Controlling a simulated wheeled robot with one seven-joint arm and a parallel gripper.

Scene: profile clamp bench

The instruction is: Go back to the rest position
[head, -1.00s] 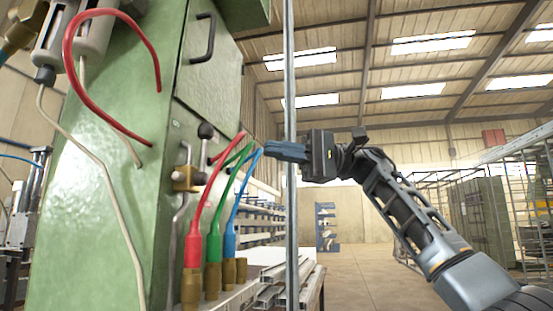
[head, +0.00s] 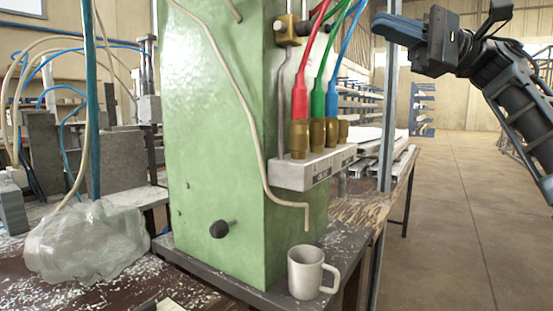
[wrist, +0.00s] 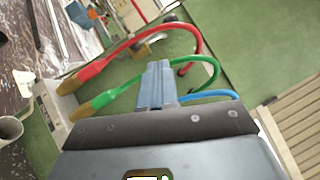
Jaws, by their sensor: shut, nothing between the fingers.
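My gripper (head: 398,28) is at the upper right of the head view, its blue fingers pointing left, shut and empty. It is to the right of the green machine column (head: 215,130) and the red, green and blue hoses. In the wrist view the shut fingers (wrist: 156,88) point toward the red hose (wrist: 120,53) and green hose (wrist: 150,85). The blue hose (wrist: 210,96) is partly hidden behind the gripper body. I cannot tell whether the fingers touch a hose.
A metal post (head: 388,120) stands just below the fingers in the head view. A white mug (head: 308,272) stands at the bench edge, and a clear plastic bag (head: 88,245) lies at left. The floor (head: 450,220) at right is open.

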